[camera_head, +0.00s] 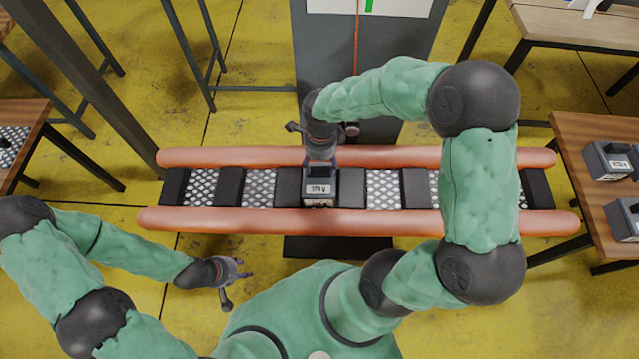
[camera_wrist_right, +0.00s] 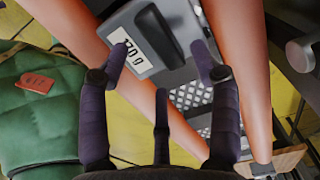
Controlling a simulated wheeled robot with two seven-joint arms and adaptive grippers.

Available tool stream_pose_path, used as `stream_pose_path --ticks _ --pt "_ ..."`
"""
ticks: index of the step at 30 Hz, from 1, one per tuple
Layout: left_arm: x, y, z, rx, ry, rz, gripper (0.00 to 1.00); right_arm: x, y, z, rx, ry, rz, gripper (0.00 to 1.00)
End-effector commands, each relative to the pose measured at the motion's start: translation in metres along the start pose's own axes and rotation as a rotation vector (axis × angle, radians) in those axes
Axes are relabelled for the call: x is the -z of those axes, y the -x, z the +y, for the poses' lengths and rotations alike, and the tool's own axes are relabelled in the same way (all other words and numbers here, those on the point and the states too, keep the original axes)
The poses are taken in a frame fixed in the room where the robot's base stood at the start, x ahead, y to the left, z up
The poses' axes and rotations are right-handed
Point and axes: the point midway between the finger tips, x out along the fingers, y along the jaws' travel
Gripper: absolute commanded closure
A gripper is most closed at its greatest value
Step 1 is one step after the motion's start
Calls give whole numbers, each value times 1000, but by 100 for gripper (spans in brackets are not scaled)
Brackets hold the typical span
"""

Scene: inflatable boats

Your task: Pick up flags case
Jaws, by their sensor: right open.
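A dark grey case (camera_head: 321,188) with a pale label and a handle sits on the inflatable boat (camera_head: 480,219), between its two orange tubes, near the middle. In the right wrist view the case (camera_wrist_right: 171,66) shows its black handle and a label reading about "170 g"; no word "flags" is legible. My right gripper (camera_head: 322,137) is over the boat, just behind the case. Its fingers (camera_wrist_right: 160,60) are spread and empty, with the case ahead of and partly between the fingertips; contact cannot be told. My left gripper (camera_head: 238,280) is open and empty, in front of the boat.
A wooden table (camera_head: 581,134) at the right holds more similar grey cases (camera_head: 608,160). Another table stands at the left edge (camera_head: 30,113). A dark panel (camera_head: 335,60) stands behind the boat. The yellow floor at front left is clear.

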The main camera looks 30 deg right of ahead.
Motion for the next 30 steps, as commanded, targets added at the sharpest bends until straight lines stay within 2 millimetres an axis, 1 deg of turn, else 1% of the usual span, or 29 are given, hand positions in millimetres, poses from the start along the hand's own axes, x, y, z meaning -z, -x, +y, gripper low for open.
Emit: stream_pose_path --ticks 1,6,9,12,17,18,20,21,23,24,25,30 --pt "0 -4 -2 0 0 0 60 0 -8 0 -2 0 1 37" --pt "1 -18 -6 0 0 0 60 -2 -33 0 -3 0 1 37" --pt "1 -22 -8 0 0 0 60 -1 -44 1 -4 0 2 37" --pt "1 -22 -8 0 0 0 60 -2 -48 0 -1 0 0 37" --pt "1 -21 -8 0 0 0 60 -2 -47 0 -1 0 0 37" --pt "1 -21 -8 0 0 0 60 -2 -47 0 -1 0 0 42" --pt "1 -21 -8 0 0 0 60 -2 -46 0 -1 0 0 59" --pt "1 -21 -8 0 0 0 60 -2 -46 0 -1 0 0 70" --pt "1 -21 -8 0 0 0 60 -2 -47 0 -1 0 0 87" --pt "1 -21 -8 0 0 0 60 -2 -47 0 -1 0 0 99" --pt "1 -21 -8 0 0 0 60 -2 -47 0 -1 0 0 100" --pt "1 -21 -8 0 0 0 60 -2 -46 0 -1 0 0 100"
